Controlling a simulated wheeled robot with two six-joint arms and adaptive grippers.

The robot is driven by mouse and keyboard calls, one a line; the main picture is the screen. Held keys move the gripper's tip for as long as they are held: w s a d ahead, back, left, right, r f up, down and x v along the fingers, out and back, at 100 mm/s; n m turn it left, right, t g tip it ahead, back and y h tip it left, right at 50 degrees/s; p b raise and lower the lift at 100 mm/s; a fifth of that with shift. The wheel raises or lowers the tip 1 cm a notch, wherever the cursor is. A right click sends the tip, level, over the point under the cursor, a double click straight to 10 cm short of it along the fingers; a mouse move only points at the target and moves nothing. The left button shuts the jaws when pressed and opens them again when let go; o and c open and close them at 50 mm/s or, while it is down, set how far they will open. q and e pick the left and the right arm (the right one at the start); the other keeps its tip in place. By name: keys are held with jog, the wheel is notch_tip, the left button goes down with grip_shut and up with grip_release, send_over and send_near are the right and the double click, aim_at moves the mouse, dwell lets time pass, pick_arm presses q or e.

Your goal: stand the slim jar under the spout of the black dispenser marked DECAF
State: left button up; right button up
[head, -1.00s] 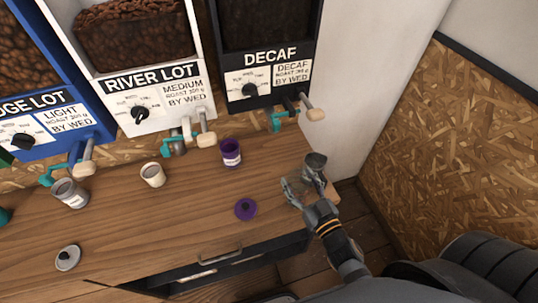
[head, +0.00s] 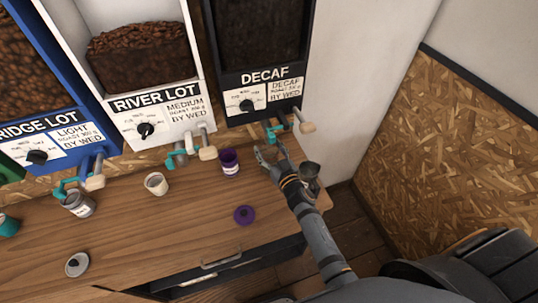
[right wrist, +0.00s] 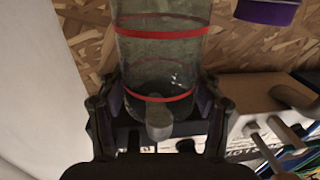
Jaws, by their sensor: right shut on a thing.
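The slim jar, clear glass with red bands, fills the upper middle of the right wrist view (right wrist: 158,52). My right gripper (right wrist: 160,105) is shut on it, one finger on each side. In the head view my right gripper (head: 272,156) is just in front of and below the teal spout (head: 271,132) of the black DECAF dispenser (head: 264,76). There the jar is faint and mostly hidden by the fingers; I cannot tell whether it touches the counter. My left gripper is not in view.
A purple jar (head: 230,163) stands left of my right gripper, a purple lid (head: 244,215) in front of it. A grey cup (head: 310,171) is close right of my wrist. The DECAF lever handle (head: 307,127) juts out. The front of the wooden counter (head: 150,225) is largely clear.

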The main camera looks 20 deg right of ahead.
aim_at(265, 149)
notch_tip(265, 149, down, 4)
jog(key=b, duration=0.2)
jog(key=shift+r+b, duration=0.1)
jog(key=shift+b, duration=0.3)
jog(key=shift+r, duration=0.15)
jog(key=o, duration=1.5)
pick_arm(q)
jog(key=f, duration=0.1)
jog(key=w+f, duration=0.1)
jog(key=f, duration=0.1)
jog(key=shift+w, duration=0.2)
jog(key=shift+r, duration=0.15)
pick_arm(e)
jog(key=shift+s, duration=0.2)
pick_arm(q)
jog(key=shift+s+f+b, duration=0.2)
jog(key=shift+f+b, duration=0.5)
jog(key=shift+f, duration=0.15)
pick_arm(e)
jog(key=s, duration=0.3)
jog(key=s+d, duration=0.1)
jog(key=s, duration=0.7)
jog(key=shift+s+d, duration=0.2)
jog(key=shift+d, duration=0.15)
